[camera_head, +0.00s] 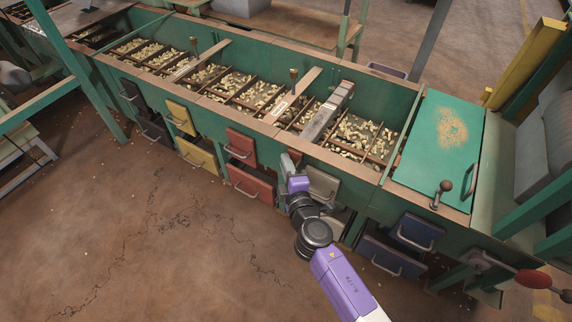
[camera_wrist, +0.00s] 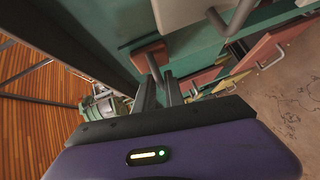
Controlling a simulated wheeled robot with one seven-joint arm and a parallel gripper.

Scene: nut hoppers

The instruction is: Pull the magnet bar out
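A grey metal bar (camera_head: 327,112), which looks like the magnet bar, lies across the long green hopper trough, its near end at the front rim. My gripper (camera_head: 290,160) is in front of the trough's front wall, below and left of that end, beside the grey drawer (camera_head: 322,185). In the wrist view, my gripper (camera_wrist: 159,88) shows two dark fingers with a gap between them. The bar is not clearly recognisable in the wrist view.
Red drawers (camera_head: 250,183) and yellow drawers (camera_head: 198,153) with handles are left of my gripper; blue drawers (camera_head: 417,232) are right. A green lid (camera_head: 440,140) with a knobbed lever covers the trough's right end. The floor (camera_head: 150,220) in front is mostly clear.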

